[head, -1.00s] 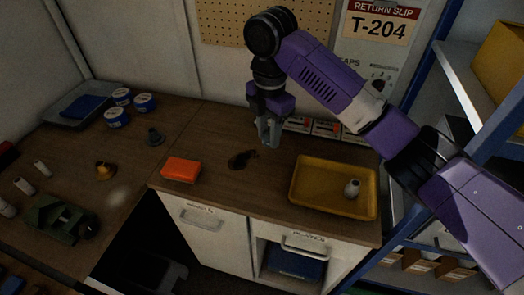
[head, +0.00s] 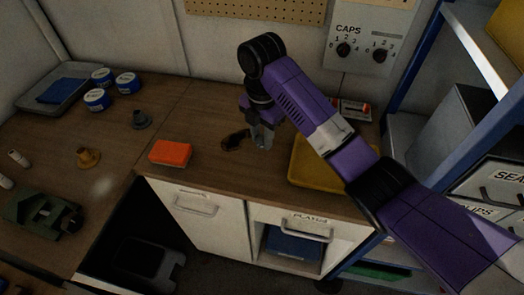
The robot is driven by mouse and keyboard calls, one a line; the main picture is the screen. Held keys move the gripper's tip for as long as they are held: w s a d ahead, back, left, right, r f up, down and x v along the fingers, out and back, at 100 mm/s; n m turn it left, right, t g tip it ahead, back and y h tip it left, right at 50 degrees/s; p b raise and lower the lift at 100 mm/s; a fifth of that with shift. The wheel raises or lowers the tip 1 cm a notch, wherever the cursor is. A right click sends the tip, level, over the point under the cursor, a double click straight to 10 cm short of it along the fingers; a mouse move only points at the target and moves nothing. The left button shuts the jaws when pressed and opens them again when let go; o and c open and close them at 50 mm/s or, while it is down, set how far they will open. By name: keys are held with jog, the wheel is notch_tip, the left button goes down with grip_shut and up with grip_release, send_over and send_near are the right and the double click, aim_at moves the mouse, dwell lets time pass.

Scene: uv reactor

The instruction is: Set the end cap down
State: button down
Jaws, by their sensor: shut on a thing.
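My gripper (head: 262,140) points down, low over the wooden counter (head: 215,177), between the orange block and the yellow tray. It is shut on the end cap, which is small, dim and mostly hidden by the fingers. I cannot tell whether the cap touches the counter. A dark brown patch (head: 235,141) lies on the counter just left of the fingers.
The orange block (head: 170,153) is left of the gripper. The yellow tray (head: 304,175) is to the right, partly behind my arm. Blue-and-white tins (head: 97,99) stand at the back left. Bare counter lies in front of the gripper. A blue-framed shelf (head: 408,62) stands right.

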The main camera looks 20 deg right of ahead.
aim_at(262, 155)
jog(key=shift+f, duration=2.2)
jog(key=shift+f, duration=0.1)
jog(key=shift+f, duration=0.1)
jog(key=c, duration=1.1)
grip_release()
jog(key=shift+o, duration=0.2)
